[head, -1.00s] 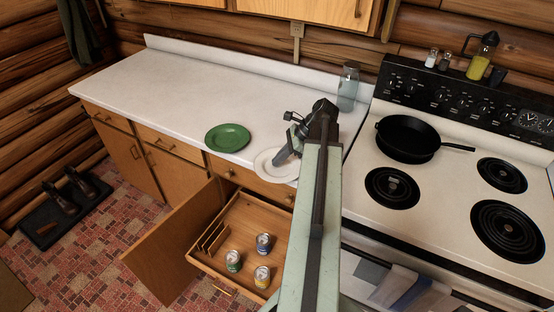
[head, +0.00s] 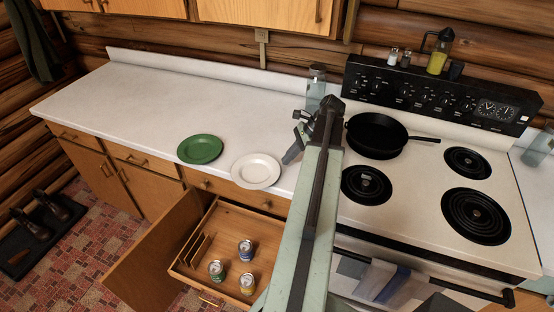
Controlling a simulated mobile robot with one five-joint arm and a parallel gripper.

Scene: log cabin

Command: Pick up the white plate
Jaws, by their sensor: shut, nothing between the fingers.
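The white plate (head: 256,170) lies flat on the white counter near its front edge, just right of a green plate (head: 200,149). My gripper (head: 288,160) is shut and empty. Its tip points down and left, just right of the white plate's rim in the picture. I cannot tell its height above the counter. The whole white plate shows. My arm hides part of the counter's right end.
Below the plates, a drawer (head: 191,262) stands open with several cans in it, beside an open cabinet door (head: 150,250). A glass jar (head: 316,88) stands behind my gripper. The stove with a black skillet (head: 376,135) is at right. The counter's left is clear.

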